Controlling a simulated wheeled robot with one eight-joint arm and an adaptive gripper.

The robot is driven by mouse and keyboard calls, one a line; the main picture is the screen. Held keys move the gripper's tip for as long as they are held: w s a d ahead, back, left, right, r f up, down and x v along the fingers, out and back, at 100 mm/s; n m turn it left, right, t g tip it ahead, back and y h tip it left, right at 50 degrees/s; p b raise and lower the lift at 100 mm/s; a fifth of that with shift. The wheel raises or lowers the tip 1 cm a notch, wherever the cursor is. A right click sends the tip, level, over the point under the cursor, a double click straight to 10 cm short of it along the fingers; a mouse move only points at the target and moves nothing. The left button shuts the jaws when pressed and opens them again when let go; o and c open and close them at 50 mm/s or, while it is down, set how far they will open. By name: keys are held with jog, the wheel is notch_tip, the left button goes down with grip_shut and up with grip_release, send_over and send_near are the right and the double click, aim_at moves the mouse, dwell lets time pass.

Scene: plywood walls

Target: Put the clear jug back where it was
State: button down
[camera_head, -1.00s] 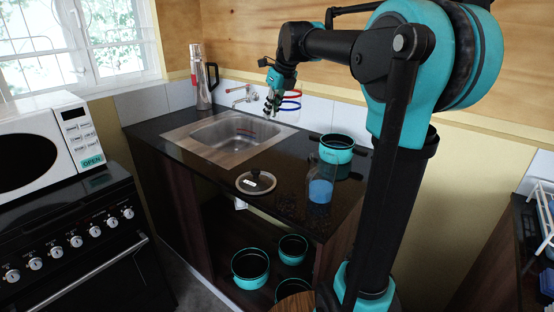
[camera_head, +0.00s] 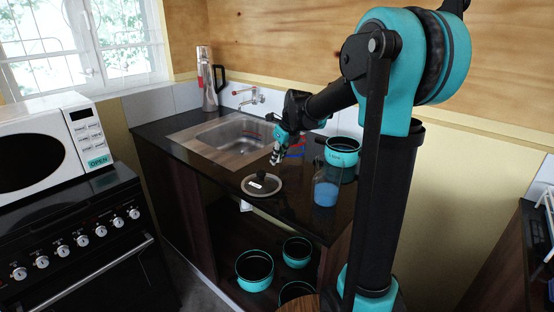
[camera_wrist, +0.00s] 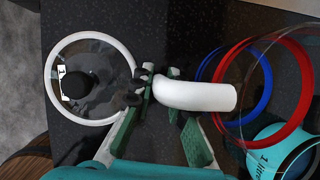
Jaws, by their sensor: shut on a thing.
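The clear jug (camera_wrist: 266,92) has a see-through body with red and blue rings and a white handle (camera_wrist: 196,96). My gripper (camera_wrist: 160,112) is shut on it at the handle, which shows between the green-padded fingers in the wrist view. In the head view my gripper (camera_head: 276,158) is over the dark counter (camera_head: 225,172), with the rings of the jug (camera_head: 297,152) just to its right. The jug's clear walls are hard to see there. I cannot tell whether its bottom touches the counter.
A pan lid (camera_head: 262,185) lies left of my gripper. A clear container with blue contents (camera_head: 326,191) and a teal pot (camera_head: 342,153) stand at right, close to the jug. The sink (camera_head: 232,135) and a steel flask (camera_head: 207,85) are behind left. Teal pots (camera_head: 255,270) sit below.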

jog(key=shift+f, duration=0.25)
jog(key=shift+f, duration=0.1)
jog(key=c, duration=1.5)
grip_release()
jog(key=v, duration=1.2)
jog(key=shift+r, duration=0.2)
